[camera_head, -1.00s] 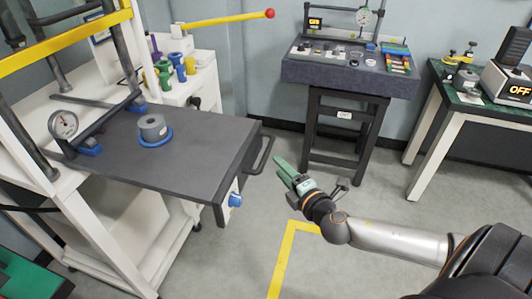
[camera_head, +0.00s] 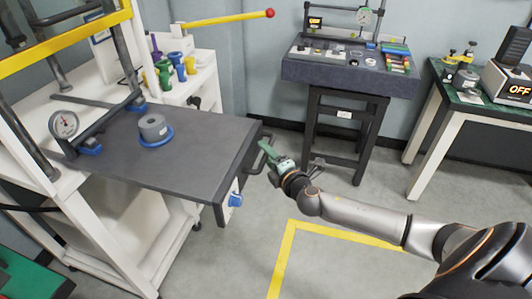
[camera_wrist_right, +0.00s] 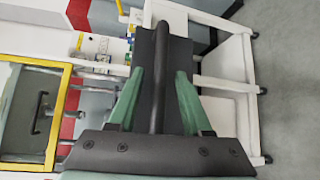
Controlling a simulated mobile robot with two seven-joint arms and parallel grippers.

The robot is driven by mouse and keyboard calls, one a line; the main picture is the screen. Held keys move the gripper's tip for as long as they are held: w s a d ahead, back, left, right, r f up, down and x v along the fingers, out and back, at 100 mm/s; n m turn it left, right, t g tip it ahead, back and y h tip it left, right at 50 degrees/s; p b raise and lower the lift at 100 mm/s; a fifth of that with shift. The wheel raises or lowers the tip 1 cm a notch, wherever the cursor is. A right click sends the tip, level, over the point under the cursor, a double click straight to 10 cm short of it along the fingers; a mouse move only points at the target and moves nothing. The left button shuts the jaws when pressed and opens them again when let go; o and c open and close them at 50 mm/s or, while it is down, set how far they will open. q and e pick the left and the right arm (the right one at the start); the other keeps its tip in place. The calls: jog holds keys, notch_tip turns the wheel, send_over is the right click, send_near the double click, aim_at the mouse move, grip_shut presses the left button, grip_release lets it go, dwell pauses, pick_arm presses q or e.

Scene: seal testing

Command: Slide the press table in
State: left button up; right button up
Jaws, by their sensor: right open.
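The dark grey press table (camera_head: 190,165) is pulled out to the right from the white press frame (camera_head: 75,215). A grey cylinder (camera_head: 152,127) sits in a blue ring (camera_head: 157,138) on it. A dark bar handle (camera_head: 262,155) is on its right edge. My right gripper (camera_head: 266,147) is at this handle. In the right wrist view the handle (camera_wrist_right: 160,70) runs between my two green fingers (camera_wrist_right: 155,95), which stand apart on either side of it. Contact cannot be told. My left gripper is not in view.
A dial gauge (camera_head: 63,124) on a bracket stands at the table's left end. A blue knob (camera_head: 236,199) is below the table's right edge. A granite bench (camera_head: 345,77) stands at the back, and a green-topped table (camera_head: 470,112) at right. The floor between is clear, with yellow tape (camera_head: 283,255).

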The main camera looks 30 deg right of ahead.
jog(key=shift+w, duration=0.2)
grip_shut()
dwell(0.4)
dwell(1.1)
